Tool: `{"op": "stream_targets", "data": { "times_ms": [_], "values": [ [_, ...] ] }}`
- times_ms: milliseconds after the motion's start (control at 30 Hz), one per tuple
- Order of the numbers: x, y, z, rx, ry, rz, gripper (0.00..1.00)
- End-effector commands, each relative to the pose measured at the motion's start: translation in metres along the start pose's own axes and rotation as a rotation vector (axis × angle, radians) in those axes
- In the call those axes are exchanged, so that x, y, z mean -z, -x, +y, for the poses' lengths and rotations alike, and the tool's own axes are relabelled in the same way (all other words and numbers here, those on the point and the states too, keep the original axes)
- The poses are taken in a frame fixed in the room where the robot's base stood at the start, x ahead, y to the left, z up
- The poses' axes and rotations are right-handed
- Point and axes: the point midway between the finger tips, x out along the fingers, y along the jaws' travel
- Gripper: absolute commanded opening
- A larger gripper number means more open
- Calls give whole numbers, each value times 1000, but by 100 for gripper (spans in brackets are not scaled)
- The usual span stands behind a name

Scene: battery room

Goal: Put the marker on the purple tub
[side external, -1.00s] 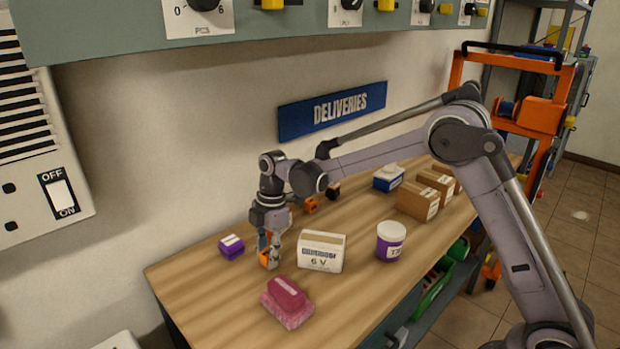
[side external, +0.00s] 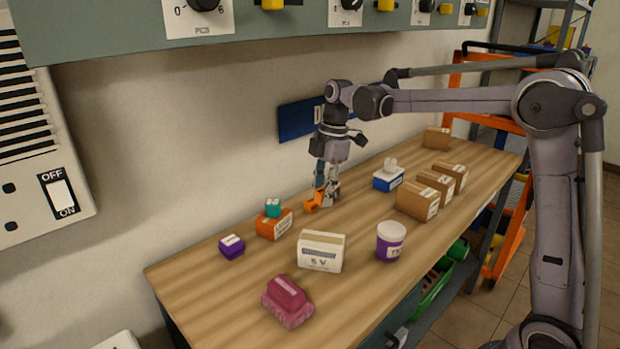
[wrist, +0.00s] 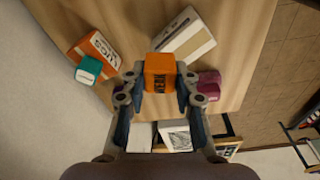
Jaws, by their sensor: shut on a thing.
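The purple tub (side external: 390,243) stands upright near the front edge of the bench in the side view, with a white lid and a label. My gripper (side external: 326,203) is at the back of the bench, left of and behind the tub, pointing down. In the wrist view an orange block (wrist: 160,72) with dark print sits between my fingertips, and the gripper is shut on it. No pen-shaped marker shows; I cannot tell whether this block is the marker. I cannot tell whether it touches the bench. The tub is not visible in the wrist view.
A white box (side external: 321,251) stands left of the tub. An orange box (side external: 274,226) with a teal block (side external: 273,208) on top, a small purple box (side external: 231,246) and magenta blocks (side external: 287,300) lie further left. A blue-white box (side external: 388,179) and cartons (side external: 417,201) stand right.

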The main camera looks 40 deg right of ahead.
Motion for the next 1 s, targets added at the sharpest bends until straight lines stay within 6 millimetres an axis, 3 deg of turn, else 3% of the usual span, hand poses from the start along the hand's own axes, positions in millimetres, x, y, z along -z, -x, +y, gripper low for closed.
{"op": "stream_targets", "data": {
  "times_ms": [33, 200, 500, 700, 800, 1000],
  "values": [
    [-23, 10, -8, -6, -44, 0, 8],
    [-89, 39, -42, -27, -177, 0, 8],
    [-177, 74, -122, -62, -407, 1, 8],
    [-204, 83, -162, -77, -507, 1, 8],
    [-209, 85, -172, -81, -531, 1, 8],
    [-200, 73, -166, -82, -537, 1, 8]
  ]
}}
